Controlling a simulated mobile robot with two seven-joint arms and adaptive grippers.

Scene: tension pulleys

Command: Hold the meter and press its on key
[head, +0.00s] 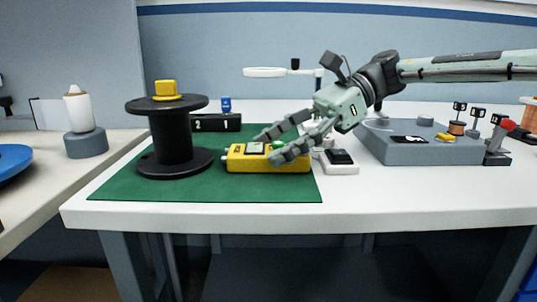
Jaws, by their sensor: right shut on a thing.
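The yellow meter (240,163) lies on the green mat (220,190), with a small grey display on its top. A green key (279,145) shows on the top, between the fingers of my right gripper (268,147). That gripper reaches in from the right and is shut on the meter, one finger along the near side and one toward the far side. The near finger hides part of the meter's front right. My left gripper is not in view.
A black spool (176,140) with a yellow block (167,90) on it stands just left of the meter. A black box marked 2 and 1 (215,123) is behind. A white switch block (340,162) and a grey pulley unit (420,148) stand right. The table's front is clear.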

